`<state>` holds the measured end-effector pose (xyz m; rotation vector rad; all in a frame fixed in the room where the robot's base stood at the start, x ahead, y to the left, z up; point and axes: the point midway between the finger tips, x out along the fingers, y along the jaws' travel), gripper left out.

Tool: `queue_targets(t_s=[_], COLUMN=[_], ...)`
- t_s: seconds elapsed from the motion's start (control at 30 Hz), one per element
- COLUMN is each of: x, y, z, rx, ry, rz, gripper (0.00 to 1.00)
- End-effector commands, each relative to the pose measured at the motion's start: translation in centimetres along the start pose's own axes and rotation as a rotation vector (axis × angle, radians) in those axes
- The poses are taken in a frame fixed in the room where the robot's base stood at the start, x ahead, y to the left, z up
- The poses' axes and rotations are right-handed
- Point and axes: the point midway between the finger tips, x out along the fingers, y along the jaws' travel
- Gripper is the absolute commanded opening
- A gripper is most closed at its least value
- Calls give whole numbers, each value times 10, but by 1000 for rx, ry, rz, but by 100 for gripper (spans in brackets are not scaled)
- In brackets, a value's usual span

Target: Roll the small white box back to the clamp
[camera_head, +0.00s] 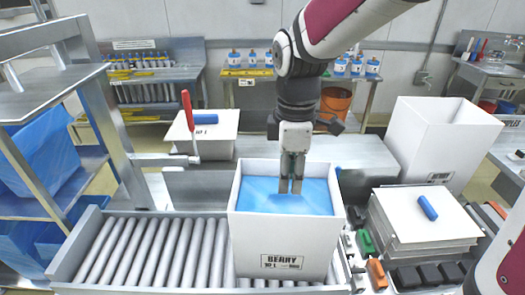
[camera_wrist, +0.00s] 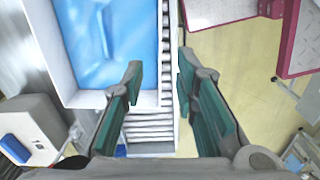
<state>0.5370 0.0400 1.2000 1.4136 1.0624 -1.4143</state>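The small white box (camera_head: 285,240), labelled BERRY, stands upright on the roller conveyor, with blue liner (camera_head: 285,194) spread inside. The box's white rim (camera_wrist: 158,50) and liner (camera_wrist: 110,40) also show at the upper left of the wrist view. The clamp (camera_head: 190,125), with an upright red handle, is fixed at the conveyor's back left, apart from the box. My gripper (camera_head: 291,187) points down over the box in the head view. In the wrist view my gripper (camera_wrist: 160,72) has its fingers apart with nothing between them, the left finger near the box's rim.
Bare rollers (camera_head: 150,252) run left of the box. A stack of white panels (camera_head: 425,230) with a blue piece on top stands at the right, beside a larger white box (camera_head: 435,145). A metal frame post (camera_head: 112,130) rises at left.

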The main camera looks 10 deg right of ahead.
Motion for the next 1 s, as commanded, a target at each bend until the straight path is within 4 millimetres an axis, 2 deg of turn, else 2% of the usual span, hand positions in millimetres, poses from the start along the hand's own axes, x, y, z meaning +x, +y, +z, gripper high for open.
queue_targets(t_s=[0.17, 0.7, 1.0], x=[22, 114, 134], y=[-2, -1, 0], z=[1, 0, 0], rx=[1, 1, 1], ry=[-2, -1, 0], rz=[-5, -3, 0], gripper=[28, 28, 28])
